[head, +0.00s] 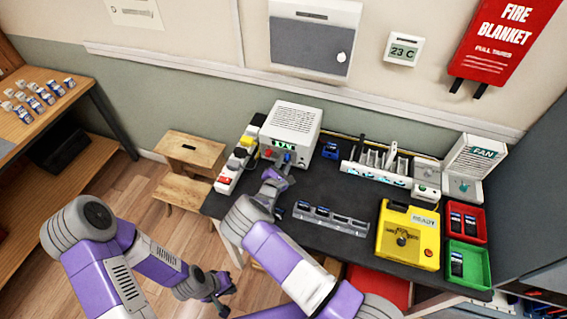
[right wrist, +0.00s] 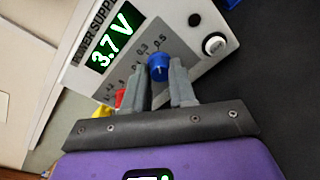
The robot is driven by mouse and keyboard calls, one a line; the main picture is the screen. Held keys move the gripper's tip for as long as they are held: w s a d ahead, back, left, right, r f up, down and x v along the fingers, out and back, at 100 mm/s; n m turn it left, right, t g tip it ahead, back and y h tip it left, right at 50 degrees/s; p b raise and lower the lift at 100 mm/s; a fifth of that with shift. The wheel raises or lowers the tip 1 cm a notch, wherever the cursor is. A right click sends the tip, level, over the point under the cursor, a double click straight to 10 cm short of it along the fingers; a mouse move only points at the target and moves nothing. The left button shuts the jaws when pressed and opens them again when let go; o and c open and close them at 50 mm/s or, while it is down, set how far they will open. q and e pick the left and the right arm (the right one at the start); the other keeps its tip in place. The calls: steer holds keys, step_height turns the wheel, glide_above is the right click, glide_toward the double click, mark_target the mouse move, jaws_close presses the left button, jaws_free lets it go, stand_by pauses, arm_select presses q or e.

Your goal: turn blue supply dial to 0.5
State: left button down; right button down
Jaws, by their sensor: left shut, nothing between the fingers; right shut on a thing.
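The white power supply (head: 303,127) stands at the back left of the dark bench. In the right wrist view, its front panel (right wrist: 183,38) has a green 3.7 V display (right wrist: 114,40) and printed marks including 0.3 and 0.5. The blue dial (right wrist: 158,66) sits between the fingers of my right gripper (right wrist: 160,85), which is shut on it. A red knob (right wrist: 121,97) is beside it, partly hidden by a finger. In the head view, my right gripper (head: 284,172) is at the panel's front. My left gripper (head: 222,300) is shut and empty, low over the floor.
A power strip (head: 236,160) lies left of the supply. A grey phone rack (head: 330,219), a yellow tester (head: 408,236), and red (head: 484,209) and green (head: 486,260) trays are to the right. A wooden stool (head: 190,150) stands left of the bench.

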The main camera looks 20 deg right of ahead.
steer(key=shift+m, duration=0.8)
steer(key=c, duration=0.9)
jaws_free()
steer(key=v, duration=0.7)
steer(key=shift+s+r, duration=0.1)
steer(key=shift+s, duration=0.25)
steer(key=shift+p, duration=0.3)
